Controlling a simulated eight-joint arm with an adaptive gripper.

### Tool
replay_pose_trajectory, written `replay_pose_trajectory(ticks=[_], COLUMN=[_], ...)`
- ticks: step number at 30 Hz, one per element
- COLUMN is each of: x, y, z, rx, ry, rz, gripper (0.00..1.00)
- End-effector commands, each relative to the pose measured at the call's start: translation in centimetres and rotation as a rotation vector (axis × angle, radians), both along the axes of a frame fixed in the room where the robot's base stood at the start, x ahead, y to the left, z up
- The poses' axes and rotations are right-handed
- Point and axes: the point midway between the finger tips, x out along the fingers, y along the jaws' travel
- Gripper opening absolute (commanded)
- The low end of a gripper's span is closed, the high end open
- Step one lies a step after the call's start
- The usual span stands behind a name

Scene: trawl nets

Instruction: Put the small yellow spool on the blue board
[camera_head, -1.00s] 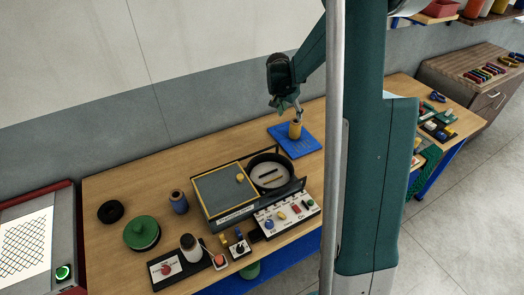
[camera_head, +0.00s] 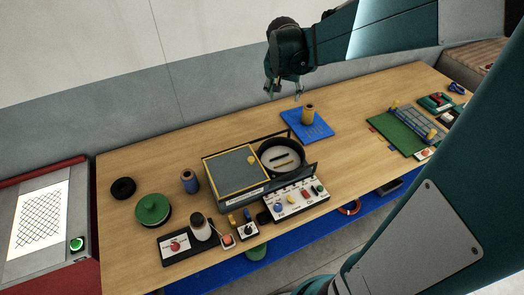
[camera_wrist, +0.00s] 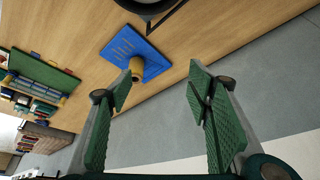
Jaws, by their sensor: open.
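The small yellow spool (camera_head: 308,114) stands upright on the blue board (camera_head: 320,128), towards the board's upper left part in the head view. In the wrist view the spool (camera_wrist: 137,66) shows on the blue board (camera_wrist: 150,56), with my left finger partly near it in the picture. My gripper (camera_head: 285,94) is open and empty. It hangs above the table behind and to the left of the board, apart from the spool. In the wrist view its two green-padded fingers (camera_wrist: 163,98) stand wide apart with floor and wall between them.
A black-framed machine with a grey yellow-edged lid (camera_head: 238,169) and a round pan (camera_head: 281,157) stands left of the board. A green mat (camera_head: 396,132) is at the right.

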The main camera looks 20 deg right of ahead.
Motion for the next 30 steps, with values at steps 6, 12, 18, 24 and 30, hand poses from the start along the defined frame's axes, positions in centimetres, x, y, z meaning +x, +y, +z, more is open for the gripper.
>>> replay_pose_trajectory(ticks=[6, 12, 18, 24, 30], x=[-3.1, -6.0, -9.1, -12.2, -15.3], y=[3.6, 6.5, 9.3, 11.9, 14.2], z=[2.0, 3.3, 4.2, 4.7, 4.9], rx=[-0.007, -0.016, -0.027, -0.039, -0.051], ry=[-0.017, -0.033, -0.050, -0.069, -0.089], rz=[0.103, 0.195, 0.285, 0.374, 0.461], gripper=[0.50, 0.50, 0.50, 0.50, 0.50])
